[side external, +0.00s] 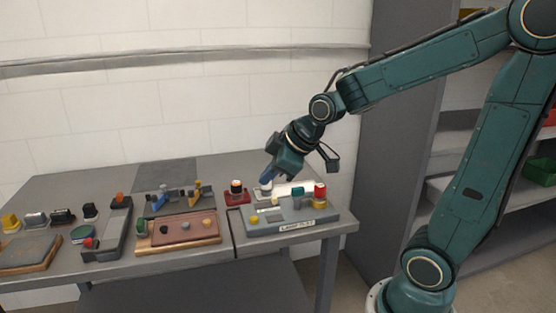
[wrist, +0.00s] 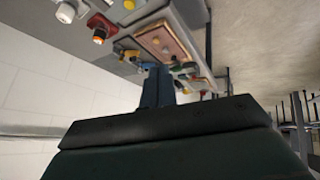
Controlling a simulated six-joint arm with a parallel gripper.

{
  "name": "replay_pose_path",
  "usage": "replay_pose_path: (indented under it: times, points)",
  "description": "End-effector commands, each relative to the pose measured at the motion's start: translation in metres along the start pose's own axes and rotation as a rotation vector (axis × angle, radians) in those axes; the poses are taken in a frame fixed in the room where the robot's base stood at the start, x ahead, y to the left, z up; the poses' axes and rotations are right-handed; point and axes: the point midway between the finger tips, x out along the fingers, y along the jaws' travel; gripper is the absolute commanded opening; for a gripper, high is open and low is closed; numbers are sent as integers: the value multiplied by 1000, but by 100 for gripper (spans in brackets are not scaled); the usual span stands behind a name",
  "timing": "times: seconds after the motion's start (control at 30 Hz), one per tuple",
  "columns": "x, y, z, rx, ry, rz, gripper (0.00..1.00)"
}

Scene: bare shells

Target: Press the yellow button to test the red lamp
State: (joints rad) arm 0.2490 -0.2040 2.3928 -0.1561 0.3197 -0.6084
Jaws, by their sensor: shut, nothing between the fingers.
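In the side external view, a grey-blue box labelled "LAMP TEST" (side external: 293,227) sits near the table's right end. A red lamp (side external: 320,190) stands upright at its right, with a small yellow part (side external: 319,204) in front. A low yellow button (side external: 254,219) is at its front left. A teal knob (side external: 297,192) stands toward the back. My gripper (side external: 267,178) points down above the box's back left, shut and empty, apart from the yellow button. Its blue fingers (wrist: 157,87) also show in the wrist view. Whether the fingertips touch the pale knob behind the box cannot be told.
A white plate (side external: 300,186) lies behind the box. A red-based switch (side external: 236,192) stands to the left. A brown wooden panel (side external: 180,231) and a grey tray (side external: 106,232) lie further left, with several small parts beyond. A wall is behind; shelves (side external: 470,180) are at right.

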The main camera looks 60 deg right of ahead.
Motion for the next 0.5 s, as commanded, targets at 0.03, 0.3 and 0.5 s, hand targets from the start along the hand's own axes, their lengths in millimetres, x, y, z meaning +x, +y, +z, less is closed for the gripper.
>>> replay_pose_path:
  times: [0.03, 0.3, 0.5]
  points:
    - [9, 6, 0, -15, 2, 2, 0]
    - [51, 36, -2, -120, 43, 33, 0]
    - [82, 58, 3, -190, 71, 64, 0]
